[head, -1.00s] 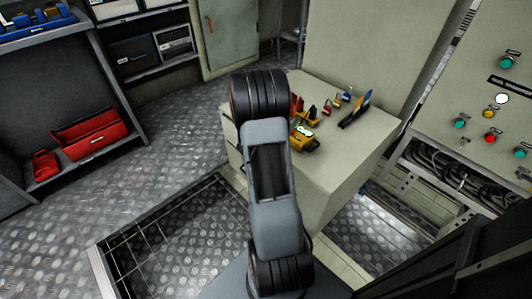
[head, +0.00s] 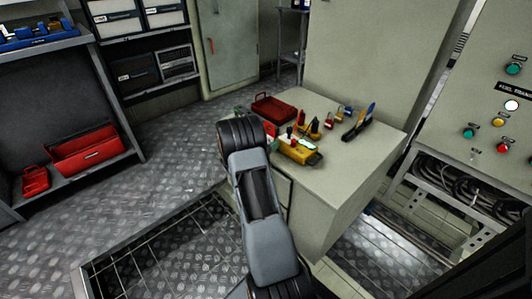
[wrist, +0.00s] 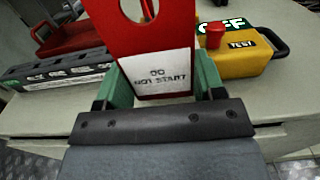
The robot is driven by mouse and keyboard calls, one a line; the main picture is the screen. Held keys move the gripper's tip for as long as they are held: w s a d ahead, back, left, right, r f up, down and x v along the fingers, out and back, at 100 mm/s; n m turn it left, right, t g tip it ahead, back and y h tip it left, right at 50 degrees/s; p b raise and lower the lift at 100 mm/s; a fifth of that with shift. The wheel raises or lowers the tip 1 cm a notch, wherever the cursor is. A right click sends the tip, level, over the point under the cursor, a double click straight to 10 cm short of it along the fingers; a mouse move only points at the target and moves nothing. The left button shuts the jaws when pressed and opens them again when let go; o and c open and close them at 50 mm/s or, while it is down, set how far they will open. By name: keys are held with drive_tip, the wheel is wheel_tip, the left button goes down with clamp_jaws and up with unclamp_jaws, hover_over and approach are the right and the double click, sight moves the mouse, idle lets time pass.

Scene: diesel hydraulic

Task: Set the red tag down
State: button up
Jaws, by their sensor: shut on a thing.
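The red tag (wrist: 158,30) stands upright between my gripper's (wrist: 160,82) two green fingers in the wrist view. My gripper is shut on the tag's lower part. Behind it is the pale cabinet top (wrist: 60,112); whether the tag touches it I cannot tell. In the head view my arm hides most of the gripper and tag, at the left side of the cabinet top (head: 345,165).
A yellow tester (wrist: 242,52) with a red button stands right of the tag; it also shows in the head view (head: 296,153). A red tray (head: 273,108) and a dark strip (wrist: 60,72) lie left. Padlocks (head: 330,123) and pliers (head: 358,124) are farther back. The cabinet's front right is clear.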

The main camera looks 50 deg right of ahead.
drive_tip(key=shift+w+f, duration=0.4)
drive_tip(key=shift+f, duration=0.15)
drive_tip(key=shift+w+f+b, duration=0.15)
drive_tip(key=shift+f+b, duration=0.5)
drive_tip(key=shift+f, duration=0.2)
drive_tip(key=shift+w+f+b, duration=0.1)
drive_tip(key=shift+f+b, duration=0.5)
drive_tip(key=shift+f, duration=0.25)
drive_tip(key=shift+f, duration=0.1)
drive_tip(key=o, duration=0.9)
